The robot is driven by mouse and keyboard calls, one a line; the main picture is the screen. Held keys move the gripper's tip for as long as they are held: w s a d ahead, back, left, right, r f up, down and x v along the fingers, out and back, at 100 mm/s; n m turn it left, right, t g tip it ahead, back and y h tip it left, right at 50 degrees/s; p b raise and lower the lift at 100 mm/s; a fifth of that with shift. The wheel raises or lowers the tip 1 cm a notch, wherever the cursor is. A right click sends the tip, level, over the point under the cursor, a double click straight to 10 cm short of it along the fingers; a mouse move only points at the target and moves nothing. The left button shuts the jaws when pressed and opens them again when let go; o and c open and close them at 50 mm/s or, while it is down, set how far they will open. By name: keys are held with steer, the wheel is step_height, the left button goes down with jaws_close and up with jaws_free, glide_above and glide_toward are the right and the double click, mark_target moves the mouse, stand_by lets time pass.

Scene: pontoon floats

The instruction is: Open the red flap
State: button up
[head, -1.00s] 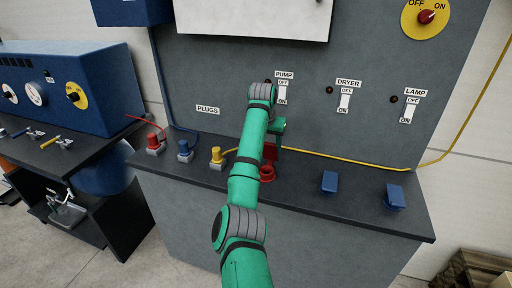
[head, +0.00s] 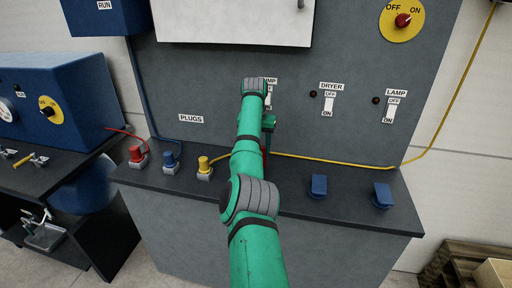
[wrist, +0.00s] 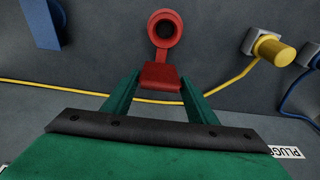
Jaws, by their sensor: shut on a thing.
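The red flap (wrist: 160,77) is in the wrist view, between the two green fingers of my gripper (wrist: 161,84), which is shut on it. Just beyond it is a red round socket (wrist: 178,38) with a dark hole, which the flap does not cover. In the head view my arm hides nearly all of the flap and socket. My gripper (head: 269,122) shows there only in part, behind my arm, above the dark counter (head: 345,206).
Red (head: 136,153), blue (head: 169,158) and yellow (head: 204,164) plugs stand left of my arm. Two blue flaps (head: 319,184) (head: 383,194) are on the right. A yellow cable (head: 330,160) runs along the counter's back. A panel with switches (head: 328,105) rises behind.

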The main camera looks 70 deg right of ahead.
steer(key=shift+w+f, duration=0.1)
steer(key=shift+f, duration=0.05)
steer(key=shift+s, duration=0.2)
steer(key=shift+w, duration=0.1)
steer(key=o, duration=1.5)
steer(key=shift+w, duration=0.1)
steer(key=shift+o, duration=0.2)
steer(key=shift+r, duration=0.5)
step_height(320, 180, up, 10)
steer(key=a, duration=0.2)
steer(key=shift+f, duration=0.15)
